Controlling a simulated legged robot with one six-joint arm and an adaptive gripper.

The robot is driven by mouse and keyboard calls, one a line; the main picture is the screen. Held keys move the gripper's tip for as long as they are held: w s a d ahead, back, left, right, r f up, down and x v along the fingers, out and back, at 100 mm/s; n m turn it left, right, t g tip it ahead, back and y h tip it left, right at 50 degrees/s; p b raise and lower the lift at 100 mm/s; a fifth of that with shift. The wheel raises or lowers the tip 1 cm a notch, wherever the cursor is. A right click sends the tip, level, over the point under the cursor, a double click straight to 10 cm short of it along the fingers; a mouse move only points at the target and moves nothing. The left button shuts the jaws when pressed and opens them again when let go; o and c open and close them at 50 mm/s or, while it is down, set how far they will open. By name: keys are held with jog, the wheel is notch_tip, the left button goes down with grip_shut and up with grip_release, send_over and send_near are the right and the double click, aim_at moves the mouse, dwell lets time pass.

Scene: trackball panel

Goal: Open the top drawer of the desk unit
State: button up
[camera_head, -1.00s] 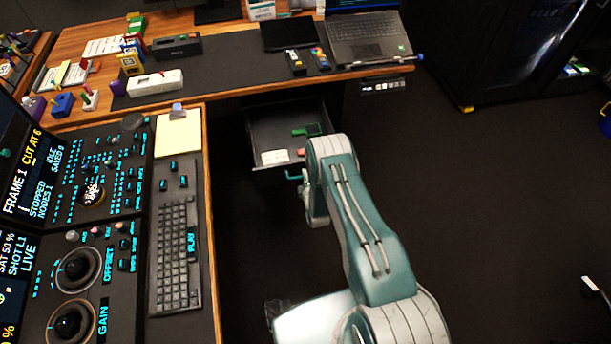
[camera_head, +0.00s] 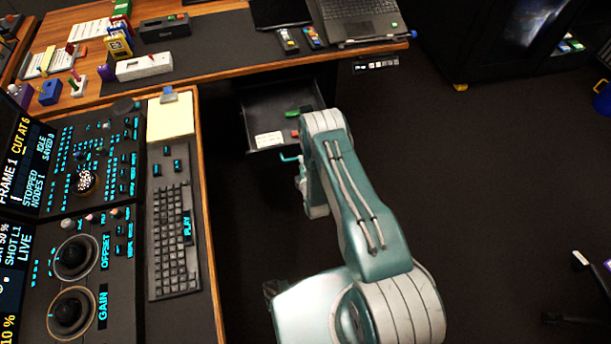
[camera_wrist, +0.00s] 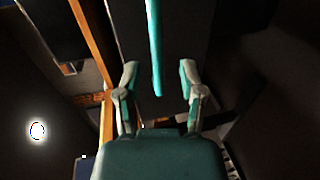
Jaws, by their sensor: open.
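The top drawer (camera_head: 262,118) of the desk unit is pulled out below the desk top in the head view. It holds a white label or card, a green item and a red item. A teal handle bar (camera_head: 290,159) shows just in front of the drawer's front edge. In the wrist view the teal bar (camera_wrist: 155,50) runs down between my gripper's fingers. My gripper (camera_wrist: 158,78) is open, with one finger on each side of the bar and gaps between. In the head view my arm hides most of my gripper.
The wooden desk top (camera_head: 228,72) overhangs the drawer and carries a laptop (camera_head: 358,22) and small items. A control console with a keyboard (camera_head: 173,240) stands to the left. The dark floor (camera_head: 480,180) to the right is largely clear.

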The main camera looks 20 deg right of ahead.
jog(key=v, duration=0.8)
jog(key=shift+a, duration=0.15)
jog(key=shift+f, duration=0.1)
jog(key=w+r+m+g, duration=0.1)
jog(key=w+r+m, duration=0.1)
jog(key=w+r, duration=0.6)
notch_tip(320, 180, up, 25)
jog(key=m+g, duration=0.4)
jog(key=m, duration=0.2)
jog(key=s+r+m+g, duration=0.2)
jog(key=s+r+m, duration=0.3)
jog(key=s+r, duration=0.9)
jog(key=s+r+m+g, duration=0.1)
jog(key=s+r+m, duration=0.1)
jog(key=s, duration=0.7)
jog(key=s+r+m+g, duration=0.2)
jog(key=s+m, duration=0.1)
jog(key=s, duration=0.7)
jog(key=shift+r, duration=0.4)
